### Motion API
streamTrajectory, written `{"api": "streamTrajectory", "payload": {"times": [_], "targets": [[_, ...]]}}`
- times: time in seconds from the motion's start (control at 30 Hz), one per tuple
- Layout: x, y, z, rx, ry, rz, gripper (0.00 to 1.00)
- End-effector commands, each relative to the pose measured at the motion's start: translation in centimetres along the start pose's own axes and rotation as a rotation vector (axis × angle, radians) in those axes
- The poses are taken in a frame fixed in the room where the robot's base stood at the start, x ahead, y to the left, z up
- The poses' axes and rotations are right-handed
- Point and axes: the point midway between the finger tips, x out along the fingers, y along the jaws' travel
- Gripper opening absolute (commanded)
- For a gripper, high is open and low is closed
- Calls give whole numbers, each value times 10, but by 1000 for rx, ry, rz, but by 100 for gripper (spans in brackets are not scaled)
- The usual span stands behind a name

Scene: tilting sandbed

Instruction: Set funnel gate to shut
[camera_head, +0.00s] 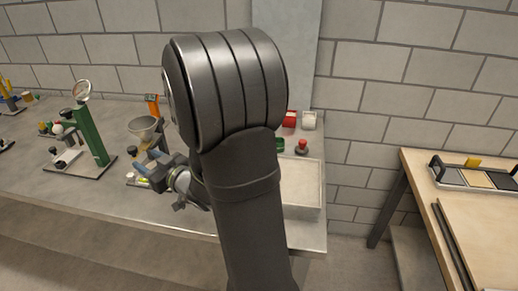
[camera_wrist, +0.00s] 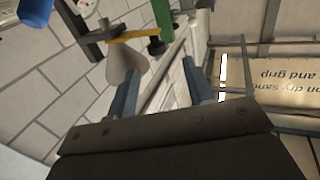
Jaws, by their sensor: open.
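The funnel (camera_head: 144,127) is a pale cone on a stand with an orange top (camera_head: 153,103), on the bench at left of my arm in the head view. In the wrist view a pale cone (camera_wrist: 124,58), likely the funnel, shows just beyond the left fingertip. A yellow bar (camera_wrist: 134,34) crosses beside it; I cannot tell whether it is the gate or how it is set. My gripper (camera_head: 149,176) has blue fingers and is below the funnel in the head view. It is open in the wrist view (camera_wrist: 160,72), with nothing seen held between the fingers.
A green post stand (camera_head: 90,136) with a ring is to the left. A pale tray (camera_head: 302,186), a red-topped knob (camera_head: 302,146) and a red block (camera_head: 289,119) are to the right, partly behind my arm. A wooden table (camera_head: 440,200) stands farther right.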

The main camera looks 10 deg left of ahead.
Motion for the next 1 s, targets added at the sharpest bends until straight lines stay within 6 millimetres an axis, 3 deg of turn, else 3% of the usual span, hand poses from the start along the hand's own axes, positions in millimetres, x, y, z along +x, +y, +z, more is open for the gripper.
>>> {"api": "streamTrajectory", "payload": {"times": [0.2, 0.57, 1.0], "targets": [[-45, 0, 0, 0, 0, 3, 47], [-104, 0, 0, 0, 0, 3, 47], [-31, -2, -6, -1, 0, -5, 47]]}}
